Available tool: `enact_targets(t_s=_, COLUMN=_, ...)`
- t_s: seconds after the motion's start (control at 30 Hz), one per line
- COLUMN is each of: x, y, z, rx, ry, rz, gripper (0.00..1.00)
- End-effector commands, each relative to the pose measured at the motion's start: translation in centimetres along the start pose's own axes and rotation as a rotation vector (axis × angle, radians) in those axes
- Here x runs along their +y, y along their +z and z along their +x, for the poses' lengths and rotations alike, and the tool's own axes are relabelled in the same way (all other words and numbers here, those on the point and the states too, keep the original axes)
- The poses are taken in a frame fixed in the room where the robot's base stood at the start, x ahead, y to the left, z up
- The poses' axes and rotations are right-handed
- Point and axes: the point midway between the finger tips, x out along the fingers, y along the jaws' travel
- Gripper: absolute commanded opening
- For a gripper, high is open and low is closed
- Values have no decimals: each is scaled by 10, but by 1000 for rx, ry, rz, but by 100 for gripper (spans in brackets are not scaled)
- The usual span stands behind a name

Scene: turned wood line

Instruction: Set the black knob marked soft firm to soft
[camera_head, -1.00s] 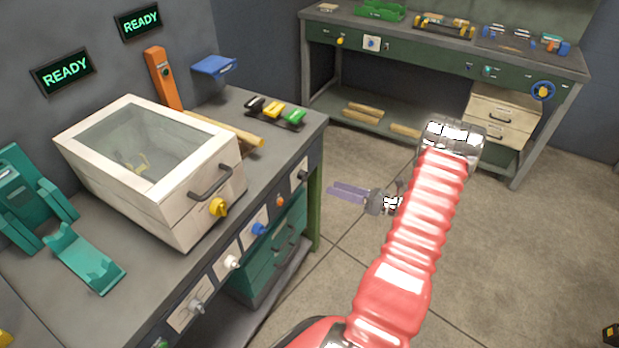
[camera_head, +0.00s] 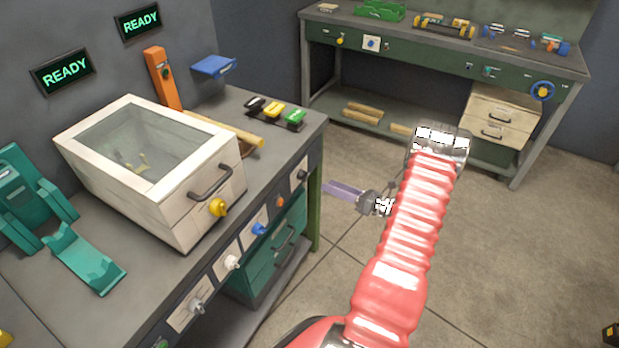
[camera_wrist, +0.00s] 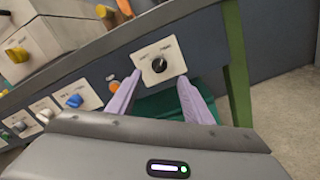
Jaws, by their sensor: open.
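The black knob (camera_wrist: 159,65) sits on a white plate (camera_wrist: 172,50) with small printed marks, on the front panel of the left bench. In the wrist view it shows between my two fingers, a little beyond their tips. It is also in the head view (camera_head: 299,175), near the right end of the bench front. The print is too small to read surely, and the knob's pointer setting is unclear. My gripper (camera_head: 326,188) is open and empty, to the right of the bench front in the head view. Its pale purple fingers (camera_wrist: 158,90) point toward the panel.
An orange button (camera_wrist: 113,86) and a blue knob (camera_wrist: 74,101) are left of the black knob. A green drawer unit (camera_head: 275,255) is below the panel, and a green bench leg (camera_wrist: 236,60) is to the right. Open floor (camera_head: 480,250) lies between the benches.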

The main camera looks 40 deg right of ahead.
Motion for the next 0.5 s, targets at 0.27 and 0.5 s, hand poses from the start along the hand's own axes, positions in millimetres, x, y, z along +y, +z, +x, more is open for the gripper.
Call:
enact_targets(t_s=0.27, x=1, y=-1, z=45, rx=2, ry=3, rz=0, gripper=46)
enact_targets(t_s=0.5, x=1, y=-1, z=80, rx=2, ry=3, rz=1, gripper=46)
